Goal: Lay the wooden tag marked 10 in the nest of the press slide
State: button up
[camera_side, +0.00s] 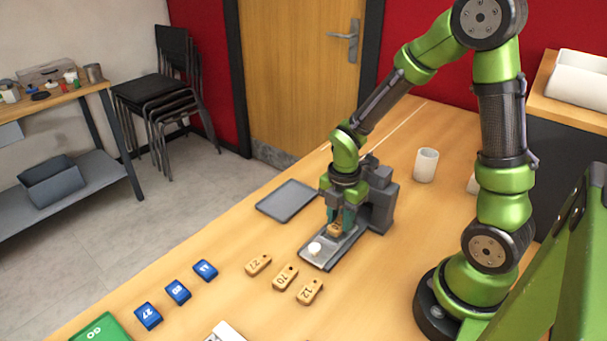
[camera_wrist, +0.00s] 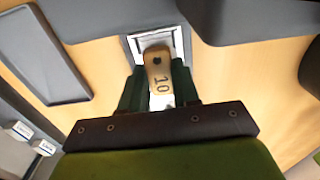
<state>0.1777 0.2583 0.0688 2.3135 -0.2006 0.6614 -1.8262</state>
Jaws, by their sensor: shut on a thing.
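The wooden tag marked 10 (camera_wrist: 158,75) is between the fingers of my gripper (camera_wrist: 158,90) in the wrist view, its number and dark hole facing the camera. In the side view, my gripper (camera_side: 341,222) is shut on the tag (camera_side: 335,230), low over the press slide (camera_side: 318,252). The tag is over the nest area (camera_wrist: 150,40). My fingers hide part of it, and I cannot tell whether it touches the nest floor.
Wooden tags 27 (camera_side: 258,264), 70 (camera_side: 285,278) and 12 (camera_side: 310,291) lie left of and in front of the slide. Several blue tags (camera_side: 178,291) lie further left. A grey tray (camera_side: 287,200) lies behind the slide; a white cup (camera_side: 426,165) stands right of the press.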

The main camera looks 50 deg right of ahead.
aim_at(340, 223)
jog(key=shift+f, duration=0.3)
dwell(0.5)
jog(key=shift+s+f, duration=0.25)
dwell(0.7)
jog(key=o, duration=1.1)
jog(key=r, duration=1.7)
jog(key=shift+w+r, duration=0.1)
jog(key=shift+w, duration=0.15)
